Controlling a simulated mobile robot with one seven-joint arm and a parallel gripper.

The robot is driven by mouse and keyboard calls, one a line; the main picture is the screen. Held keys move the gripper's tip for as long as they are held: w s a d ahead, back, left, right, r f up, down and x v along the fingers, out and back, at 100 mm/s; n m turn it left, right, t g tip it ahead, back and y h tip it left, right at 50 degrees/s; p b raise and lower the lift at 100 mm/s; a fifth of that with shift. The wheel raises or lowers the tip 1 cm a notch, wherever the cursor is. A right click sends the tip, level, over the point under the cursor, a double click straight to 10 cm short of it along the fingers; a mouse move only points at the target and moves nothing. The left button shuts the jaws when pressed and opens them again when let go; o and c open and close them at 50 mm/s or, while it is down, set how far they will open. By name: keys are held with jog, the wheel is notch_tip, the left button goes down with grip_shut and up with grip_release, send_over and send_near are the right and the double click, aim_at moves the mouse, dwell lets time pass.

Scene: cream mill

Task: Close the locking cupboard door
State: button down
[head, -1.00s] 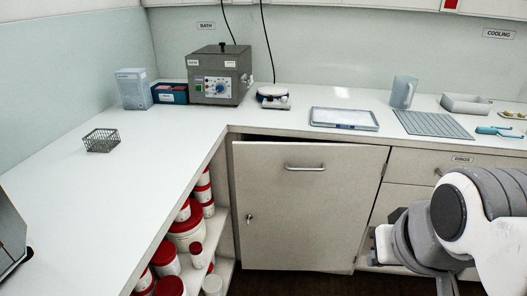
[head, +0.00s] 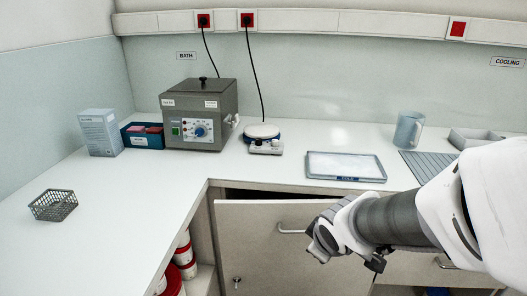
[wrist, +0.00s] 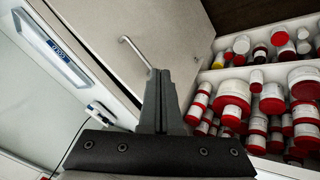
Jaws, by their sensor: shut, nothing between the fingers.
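The cupboard door (head: 262,243) is a pale panel under the counter, standing ajar with a dark gap along its top edge. It has a bar handle (head: 290,231) and a small lock (head: 236,280) low at its left edge. My arm covers its right part in the head view. In the wrist view the door (wrist: 165,35) fills the upper left, with its handle (wrist: 134,54) showing. My gripper (wrist: 163,73) is shut and empty, its tips near the door's edge in the picture; I cannot tell whether they touch it.
Open shelves with several red-lidded jars (wrist: 235,98) stand beside the door. On the counter are a grey bath unit (head: 200,115), a round-topped device (head: 262,134), a tray (head: 344,166), a jug (head: 408,130) and a wire basket (head: 53,205). The left counter is mostly clear.

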jog(key=s+a+f+n+g+y+p, duration=0.25)
jog(key=a+f+n+y, duration=0.35)
jog(key=a+f+n, duration=0.65)
jog(key=w+a+f+m+b, duration=0.2)
jog(key=w+a+f+b, duration=0.1)
jog(key=w+a+f, duration=0.5)
jog(key=shift+a+f, duration=0.15)
jog(key=shift+a, duration=0.85)
jog(key=shift+m, duration=0.25)
